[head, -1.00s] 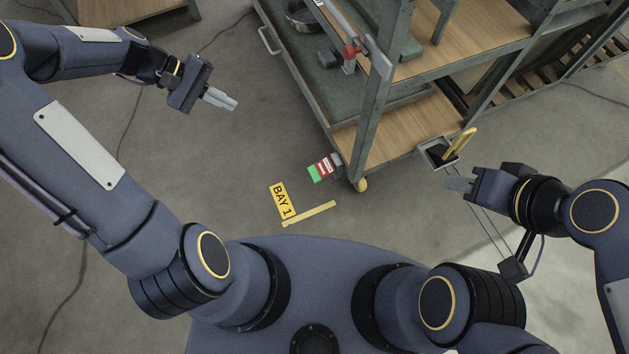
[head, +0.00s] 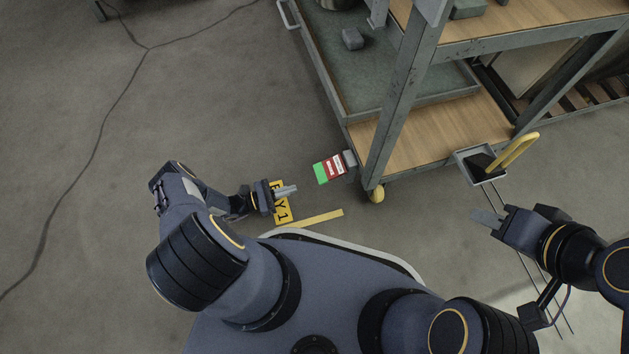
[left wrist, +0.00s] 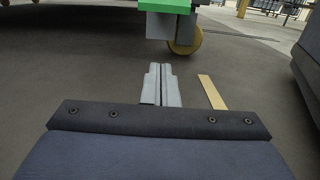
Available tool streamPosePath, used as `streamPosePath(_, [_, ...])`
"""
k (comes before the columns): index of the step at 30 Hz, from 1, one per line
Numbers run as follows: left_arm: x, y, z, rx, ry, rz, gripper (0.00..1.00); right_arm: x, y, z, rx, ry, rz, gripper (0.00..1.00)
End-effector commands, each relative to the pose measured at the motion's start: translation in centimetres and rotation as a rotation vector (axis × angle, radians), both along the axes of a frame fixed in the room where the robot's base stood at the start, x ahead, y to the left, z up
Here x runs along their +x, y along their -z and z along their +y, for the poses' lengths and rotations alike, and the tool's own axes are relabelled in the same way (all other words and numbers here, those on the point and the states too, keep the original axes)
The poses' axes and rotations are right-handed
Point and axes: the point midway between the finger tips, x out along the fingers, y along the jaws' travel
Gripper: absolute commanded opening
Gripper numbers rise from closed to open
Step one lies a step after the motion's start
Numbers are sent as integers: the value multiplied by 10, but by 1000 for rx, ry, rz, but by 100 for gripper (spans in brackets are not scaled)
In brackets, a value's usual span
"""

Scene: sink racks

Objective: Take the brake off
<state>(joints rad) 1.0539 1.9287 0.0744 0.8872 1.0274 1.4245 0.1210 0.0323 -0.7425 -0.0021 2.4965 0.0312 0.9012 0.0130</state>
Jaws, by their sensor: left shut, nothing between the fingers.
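The brake pedal (head: 329,168), with green and red-and-white parts, sticks out from the cart's lower corner beside a yellow caster wheel (head: 377,194). Its green end (left wrist: 168,5) shows at the top of the left wrist view, with the yellow wheel (left wrist: 185,40) behind it. My left gripper (head: 294,190) is shut and empty, low over the floor sign, to the left of the pedal and apart from it. In the left wrist view its fingers (left wrist: 161,88) lie together, pointing toward the pedal.
The cart (head: 400,110) has grey metal posts and wooden shelves. A dustpan with a yellow handle (head: 519,151) is at the right. A yellow floor sign (head: 283,212) and yellow strip (head: 317,217) lie on the floor.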

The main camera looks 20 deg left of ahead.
Motion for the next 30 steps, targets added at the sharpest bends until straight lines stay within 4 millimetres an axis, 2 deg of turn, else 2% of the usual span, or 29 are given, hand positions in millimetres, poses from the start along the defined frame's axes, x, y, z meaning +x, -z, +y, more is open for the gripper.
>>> streamPosePath(5, [7,1,-13,-6,-4,1,0,0,1,0,0,0,-1,34])
streamPosePath(18, [57,-3,-88,-6,1,2,0,0,13,0,0,0,-1,34])
streamPosePath(22, [51,-24,-77,-4,-3,2,0,0,11,0,0,0,0,34])
streamPosePath(30, [47,-40,-72,-4,-4,2,0,0,13,0,0,0,0,34])
